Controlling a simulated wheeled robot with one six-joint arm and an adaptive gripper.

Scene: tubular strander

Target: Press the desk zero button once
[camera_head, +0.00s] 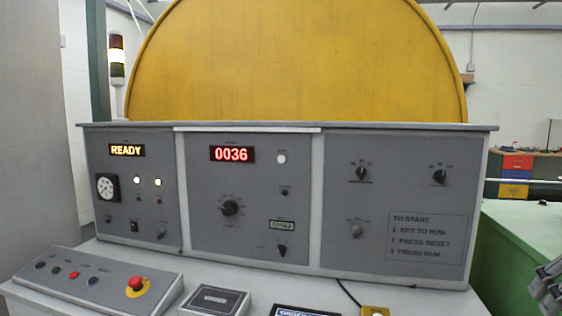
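A grey control desk (250,264) fills the middle of the head view, with three upright panels. The middle panel has a red counter display (231,154) reading 0036. To its right is a white round button (281,158) with a small label that I cannot read. A small dark button (285,193) sits below it, so I cannot tell for certain which is the zero button. My gripper (545,286) shows only in part at the lower right edge, far from the middle panel. I cannot tell whether it is open or shut.
A sloped button box (110,280) with a red emergency stop (136,285) lies front left. A flat grey box (213,300) stands beside it. The left panel's display (127,150) reads READY. A yellow guard (300,60) rises behind the desk. A green cabinet (510,240) stands at right.

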